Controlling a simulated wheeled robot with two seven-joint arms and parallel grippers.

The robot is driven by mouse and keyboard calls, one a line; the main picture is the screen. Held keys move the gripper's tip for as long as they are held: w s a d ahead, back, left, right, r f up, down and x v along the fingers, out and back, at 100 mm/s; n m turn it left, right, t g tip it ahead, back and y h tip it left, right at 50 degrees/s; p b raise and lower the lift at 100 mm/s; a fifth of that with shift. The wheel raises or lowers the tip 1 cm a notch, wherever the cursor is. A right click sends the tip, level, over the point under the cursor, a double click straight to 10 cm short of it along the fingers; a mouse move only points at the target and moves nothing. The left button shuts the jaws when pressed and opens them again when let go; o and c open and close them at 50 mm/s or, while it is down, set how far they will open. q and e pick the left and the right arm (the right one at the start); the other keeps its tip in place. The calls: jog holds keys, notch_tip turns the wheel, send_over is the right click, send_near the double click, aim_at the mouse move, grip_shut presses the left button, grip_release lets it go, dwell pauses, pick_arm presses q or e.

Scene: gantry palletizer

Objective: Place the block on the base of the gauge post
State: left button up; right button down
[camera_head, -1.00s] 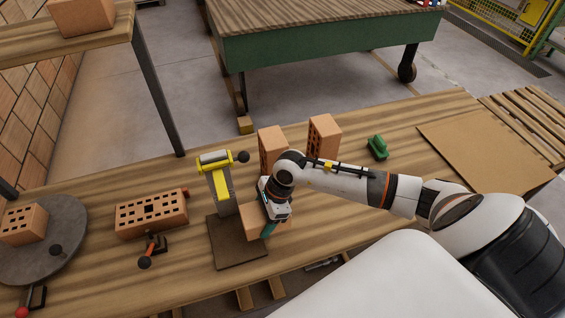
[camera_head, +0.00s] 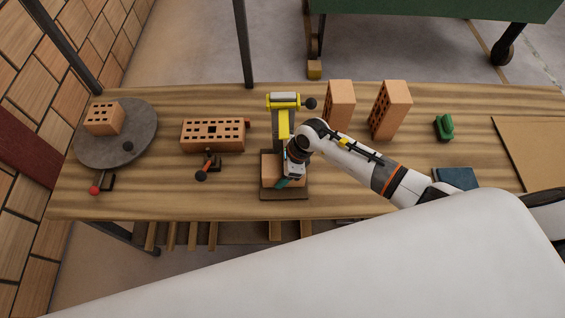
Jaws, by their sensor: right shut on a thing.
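The gauge post (camera_head: 284,124) stands on the bench, with a yellow upright, a yellow and silver roller head and a black knob. Its base (camera_head: 285,195) is a dark flat plate. An orange block (camera_head: 271,168) is over this plate, in front of the upright. My right gripper (camera_head: 288,180) comes in from the right and is shut on the block, hiding its right part. I cannot tell whether the block's underside touches the plate. My left gripper is not in view.
A perforated brick (camera_head: 212,136) lies left of the post, with a black-knobbed clamp (camera_head: 207,168) before it. A round grey turntable (camera_head: 145,140) carries another brick (camera_head: 104,118). Two upright bricks (camera_head: 340,104) (camera_head: 391,108) stand behind my arm. A green item (camera_head: 444,127) lies right.

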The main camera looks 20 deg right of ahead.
dwell(0.3)
jog(key=shift+f, duration=0.2)
jog(key=shift+c, duration=1.1)
grip_release()
jog(key=shift+s, duration=0.1)
jog(key=shift+r, duration=0.2)
jog(key=b+v, duration=0.1)
jog(key=v, duration=0.9)
jog(key=shift+d+r+b, duration=0.2)
jog(key=shift+d+b, duration=0.05)
jog(key=shift+b, duration=0.1)
jog(key=shift+s+d+r, duration=0.15)
jog(key=shift+r, duration=0.5)
